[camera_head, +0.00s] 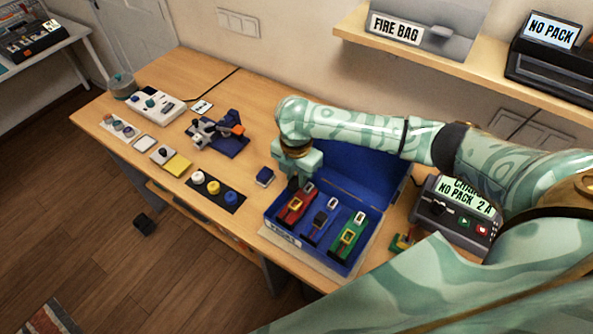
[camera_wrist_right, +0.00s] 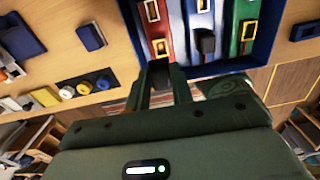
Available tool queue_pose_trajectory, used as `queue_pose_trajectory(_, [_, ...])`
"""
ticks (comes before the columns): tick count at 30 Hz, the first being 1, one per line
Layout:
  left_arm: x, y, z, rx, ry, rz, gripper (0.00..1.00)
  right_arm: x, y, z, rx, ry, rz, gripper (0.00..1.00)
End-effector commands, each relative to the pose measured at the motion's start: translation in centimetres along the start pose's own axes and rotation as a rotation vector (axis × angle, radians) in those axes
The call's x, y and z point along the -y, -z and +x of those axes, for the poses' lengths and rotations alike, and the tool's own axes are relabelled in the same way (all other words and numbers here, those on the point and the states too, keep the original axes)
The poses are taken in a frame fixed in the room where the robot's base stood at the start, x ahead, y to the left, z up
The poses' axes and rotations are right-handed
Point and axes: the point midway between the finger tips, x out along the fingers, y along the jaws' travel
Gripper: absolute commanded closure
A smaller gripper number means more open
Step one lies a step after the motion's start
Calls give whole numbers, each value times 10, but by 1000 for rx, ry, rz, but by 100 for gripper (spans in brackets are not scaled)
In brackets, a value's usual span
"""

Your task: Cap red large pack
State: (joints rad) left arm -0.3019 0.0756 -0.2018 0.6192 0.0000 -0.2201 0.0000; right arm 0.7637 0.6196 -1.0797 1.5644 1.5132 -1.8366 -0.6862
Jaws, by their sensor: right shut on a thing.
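The red large pack (camera_head: 291,212) lies in the open blue case (camera_head: 345,262), leftmost of the packs there. It also shows in the right wrist view (camera_wrist_right: 165,26), with yellow-framed parts on it. My right gripper (camera_head: 294,184) is at the pack's upper left end in the head view. In the wrist view the gripper (camera_wrist_right: 160,78) is shut on a small black cap (camera_wrist_right: 159,73), close to the red pack's near end. Whether the cap touches the pack I cannot tell. My left gripper is not in view.
A blue pack (camera_head: 325,228) with a black piece and a green pack (camera_head: 347,238) lie beside the red one. The case's lid stands behind. A charger (camera_head: 452,222) is at the right. A small blue block (camera_head: 265,176) and a black mat (camera_head: 210,198) with round pieces lie left.

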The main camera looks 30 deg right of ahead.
Motion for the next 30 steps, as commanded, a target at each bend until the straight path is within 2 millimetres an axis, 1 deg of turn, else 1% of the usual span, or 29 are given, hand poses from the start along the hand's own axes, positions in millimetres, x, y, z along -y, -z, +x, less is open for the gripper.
queue_pose_trajectory(7, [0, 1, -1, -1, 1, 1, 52, 0, 0, -1, 0, 1, 1, 99])
queue_pose_trajectory(12, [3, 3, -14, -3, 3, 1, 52, 0, -1, -3, 0, 2, 2, 99])
queue_pose_trajectory(15, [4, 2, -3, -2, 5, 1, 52, 0, -1, 14, 0, 2, 1, 99])
queue_pose_trajectory(21, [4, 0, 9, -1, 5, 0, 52, 0, -1, 37, 0, 1, 3, 99])
queue_pose_trajectory(24, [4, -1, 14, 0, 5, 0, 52, 0, -1, 46, 0, 2, 2, 99])
queue_pose_trajectory(30, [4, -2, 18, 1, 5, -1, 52, 0, 0, 56, 0, 0, 2, 99])
